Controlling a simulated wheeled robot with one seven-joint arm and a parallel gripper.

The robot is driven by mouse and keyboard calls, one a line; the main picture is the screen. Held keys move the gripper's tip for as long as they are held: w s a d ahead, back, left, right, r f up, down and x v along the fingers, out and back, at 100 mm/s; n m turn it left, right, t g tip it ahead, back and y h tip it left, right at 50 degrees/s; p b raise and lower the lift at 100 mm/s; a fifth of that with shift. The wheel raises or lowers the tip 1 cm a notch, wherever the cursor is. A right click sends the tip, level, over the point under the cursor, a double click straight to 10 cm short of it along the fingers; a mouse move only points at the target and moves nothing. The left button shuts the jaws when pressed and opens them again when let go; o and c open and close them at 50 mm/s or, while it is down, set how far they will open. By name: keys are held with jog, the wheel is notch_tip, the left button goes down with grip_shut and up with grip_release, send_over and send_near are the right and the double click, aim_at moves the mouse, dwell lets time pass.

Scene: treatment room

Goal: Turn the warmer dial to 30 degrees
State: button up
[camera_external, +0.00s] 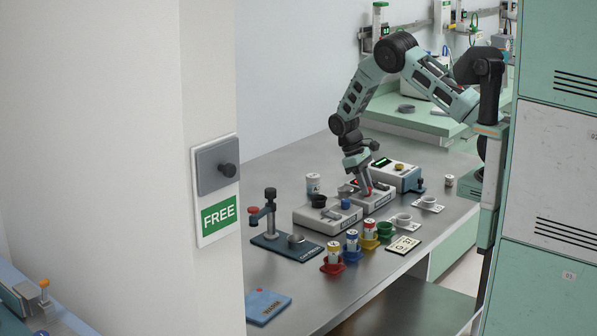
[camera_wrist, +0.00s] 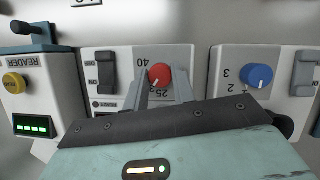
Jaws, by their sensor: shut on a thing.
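The warmer (camera_wrist: 122,70) is a pale box with a red dial (camera_wrist: 160,75) on its top, and it also stands on the bench in the external view (camera_external: 382,203). The dial's white pointer line is toward the lower left in the wrist view, near the 25 side. My gripper (camera_wrist: 163,90) is shut on the red dial, with one finger at each side. In the external view my gripper (camera_external: 366,187) reaches down onto the warmer from above.
A box with a blue dial (camera_wrist: 257,76) stands beside the warmer. The reader (camera_wrist: 32,95) with a yellow button and green display is on the other side.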

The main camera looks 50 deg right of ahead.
jog(key=shift+m, duration=0.6)
jog(key=o, duration=1)
jog(key=shift+r, duration=0.1)
jog(key=d+b+v, duration=0.1)
jog(key=b+v, duration=0.1)
jog(key=v, duration=1.5)
jog(key=shift+a+r+b, duration=0.15)
jog(key=shift+r+b, duration=0.05)
jog(key=shift+b, duration=0.15)
